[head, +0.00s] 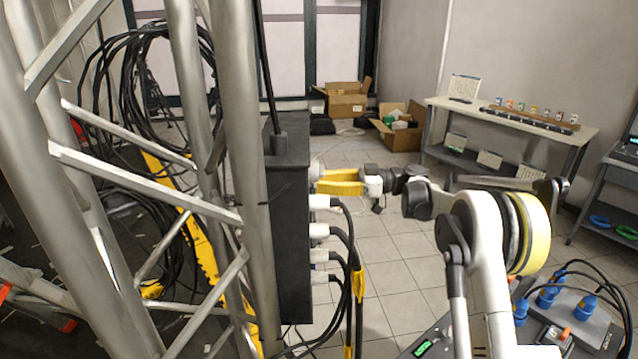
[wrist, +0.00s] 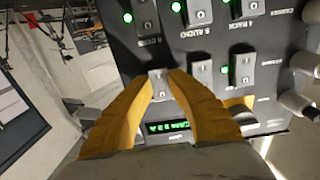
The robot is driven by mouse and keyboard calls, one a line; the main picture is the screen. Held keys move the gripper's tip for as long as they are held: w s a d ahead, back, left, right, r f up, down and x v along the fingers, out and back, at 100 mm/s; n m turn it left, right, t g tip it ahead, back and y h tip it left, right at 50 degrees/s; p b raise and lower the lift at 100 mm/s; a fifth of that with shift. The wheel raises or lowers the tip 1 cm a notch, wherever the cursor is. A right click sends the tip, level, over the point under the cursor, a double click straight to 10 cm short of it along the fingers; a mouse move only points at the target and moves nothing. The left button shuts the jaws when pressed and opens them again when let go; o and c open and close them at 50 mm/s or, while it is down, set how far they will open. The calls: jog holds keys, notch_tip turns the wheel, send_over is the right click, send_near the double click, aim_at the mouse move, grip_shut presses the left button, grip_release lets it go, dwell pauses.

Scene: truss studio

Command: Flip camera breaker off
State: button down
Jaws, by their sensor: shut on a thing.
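The dark breaker box (head: 290,230) is mounted beside the truss in the head view. My gripper (head: 318,181) reaches its right-hand face from the right, above a row of white plugs. In the wrist view the panel (wrist: 205,40) looks upside down, with several grey switches and green lights. The yellow fingers of my gripper (wrist: 166,78) are closed around a grey breaker switch (wrist: 159,84). A green-lit display (wrist: 168,127), seemingly reading CAMERA, shows between the fingers. The fingers cover part of the switch, so its on or off position cannot be told.
Silver truss tubes (head: 182,80) stand left of the box. Black cables (head: 347,285) hang from the plugs (head: 320,202) just below my gripper. A white table (head: 560,133) and cardboard boxes (head: 345,103) stand farther back. Tiled floor is free between them.

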jog(key=shift+r, duration=0.1)
jog(key=h+p, duration=0.3)
jog(key=shift+r, duration=0.1)
jog(key=c, duration=1.2)
grip_release()
jog(key=shift+a, duration=0.15)
jog(key=v, duration=1.2)
